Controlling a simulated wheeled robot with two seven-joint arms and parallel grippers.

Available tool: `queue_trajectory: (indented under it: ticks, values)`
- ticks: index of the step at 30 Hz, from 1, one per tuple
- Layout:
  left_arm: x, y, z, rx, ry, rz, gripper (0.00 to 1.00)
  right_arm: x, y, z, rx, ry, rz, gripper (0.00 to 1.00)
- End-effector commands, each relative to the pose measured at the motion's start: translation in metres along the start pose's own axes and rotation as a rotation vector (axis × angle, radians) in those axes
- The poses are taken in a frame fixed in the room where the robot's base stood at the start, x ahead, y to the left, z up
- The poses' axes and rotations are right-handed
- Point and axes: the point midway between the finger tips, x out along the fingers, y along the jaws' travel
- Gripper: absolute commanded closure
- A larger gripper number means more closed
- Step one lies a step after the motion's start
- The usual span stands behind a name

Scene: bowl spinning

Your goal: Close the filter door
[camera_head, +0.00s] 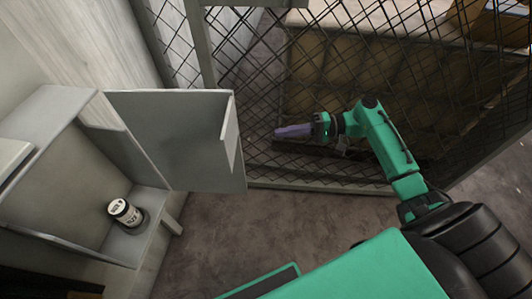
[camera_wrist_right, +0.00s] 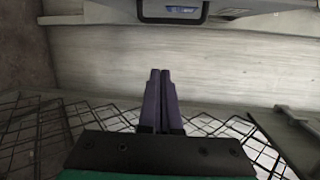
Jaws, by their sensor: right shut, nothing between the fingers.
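The grey filter door (camera_head: 180,135) stands wide open in the head view, swung out to the right of its grey cabinet (camera_head: 50,170). A white and dark cylinder (camera_head: 124,212), which looks like the filter, sits on the cabinet's lower shelf. My right gripper (camera_head: 280,132) is to the right of the door's free edge, apart from it, pointing left. Its purple fingers are shut with nothing between them. In the right wrist view the fingertips (camera_wrist_right: 160,72) point toward a pale wall, and the door cannot be made out for certain. My left gripper does not show.
A black wire mesh fence (camera_head: 330,60) runs behind the door and my right arm. The mesh also shows low in the right wrist view (camera_wrist_right: 50,125). Bare brown floor (camera_head: 230,220) lies open below the door and in front of the cabinet.

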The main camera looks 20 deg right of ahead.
Motion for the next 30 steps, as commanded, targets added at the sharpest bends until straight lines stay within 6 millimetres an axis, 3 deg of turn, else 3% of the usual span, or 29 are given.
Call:
queue_trajectory:
  ticks: [1, 3, 5, 11, 21, 24, 30]
  values:
    - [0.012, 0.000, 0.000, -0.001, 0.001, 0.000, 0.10, 0.001, -0.021, 0.010, -0.043, -0.066, -0.052, 1.00]
    - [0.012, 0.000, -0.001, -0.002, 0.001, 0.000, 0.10, 0.000, -0.046, 0.022, -0.075, -0.130, -0.099, 1.00]
    - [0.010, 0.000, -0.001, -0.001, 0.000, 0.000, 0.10, 0.002, -0.055, 0.026, -0.083, -0.149, -0.115, 1.00]
    - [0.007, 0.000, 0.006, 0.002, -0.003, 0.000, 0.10, 0.029, -0.061, 0.031, -0.081, -0.150, -0.119, 1.00]
    - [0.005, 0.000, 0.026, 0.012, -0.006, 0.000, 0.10, 0.101, -0.069, 0.043, -0.079, -0.148, -0.118, 1.00]
    - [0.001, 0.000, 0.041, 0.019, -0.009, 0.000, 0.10, 0.100, -0.066, 0.064, -0.075, -0.148, -0.113, 1.00]
    - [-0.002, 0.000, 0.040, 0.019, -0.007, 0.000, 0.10, 0.102, -0.064, 0.080, -0.076, -0.145, -0.116, 1.00]
